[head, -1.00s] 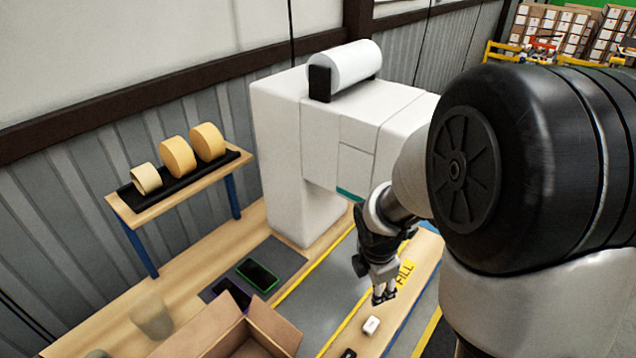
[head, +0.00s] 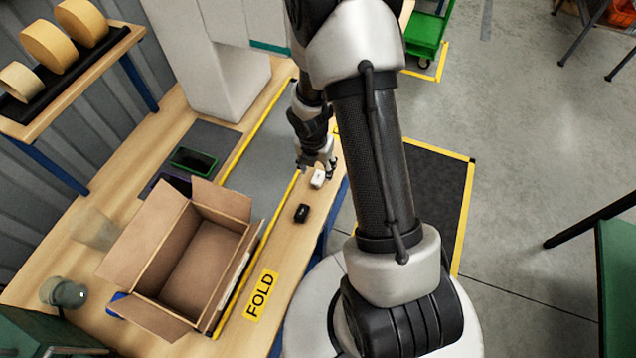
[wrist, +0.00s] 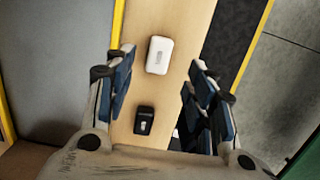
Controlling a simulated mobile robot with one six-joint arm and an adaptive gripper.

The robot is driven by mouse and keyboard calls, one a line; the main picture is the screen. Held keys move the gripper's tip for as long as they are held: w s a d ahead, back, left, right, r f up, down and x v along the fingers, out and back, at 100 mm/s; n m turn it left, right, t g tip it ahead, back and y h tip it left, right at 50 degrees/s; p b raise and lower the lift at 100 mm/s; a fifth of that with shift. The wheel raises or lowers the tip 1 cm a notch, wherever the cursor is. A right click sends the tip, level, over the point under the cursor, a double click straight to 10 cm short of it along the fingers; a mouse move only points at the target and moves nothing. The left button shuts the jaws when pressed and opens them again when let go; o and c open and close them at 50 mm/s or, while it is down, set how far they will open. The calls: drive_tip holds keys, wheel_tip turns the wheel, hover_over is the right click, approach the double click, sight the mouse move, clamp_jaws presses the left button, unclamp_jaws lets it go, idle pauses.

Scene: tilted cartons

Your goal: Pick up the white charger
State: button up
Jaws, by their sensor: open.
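The white charger (wrist: 159,55) lies flat on the wooden bench, beyond my fingertips and between their lines in the wrist view. It also shows in the head view (head: 318,178), just below my gripper (head: 318,165). A black charger-like block (wrist: 145,120) lies on the bench nearer the gripper's base in that view. It shows in the head view too (head: 302,213), a short way from the white charger.
An open, empty-looking carton (head: 195,262) stands on the bench at left. Two dark trays or devices (head: 193,160) lie on a grey mat behind it. A shelf (head: 75,85) with tape rolls is at upper left. The bench strip (head: 285,255) beside the carton is mostly clear.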

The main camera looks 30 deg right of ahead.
sight(318, 177)
drive_tip(key=shift+w+d+f+b, duration=0.15)
drive_tip(key=shift+f+b, duration=0.9)
drive_tip(key=shift+f, duration=0.5)
drive_tip(key=shift+w+d+f+b, duration=0.15)
drive_tip(key=shift+f+b, duration=0.85)
drive_tip(key=shift+f, duration=0.5)
drive_tip(key=shift+r, duration=0.1)
drive_tip(key=shift+c, duration=0.6)
drive_tip(key=c, duration=1)
drive_tip(key=shift+r, duration=0.1)
drive_tip(key=shift+c, duration=0.2)
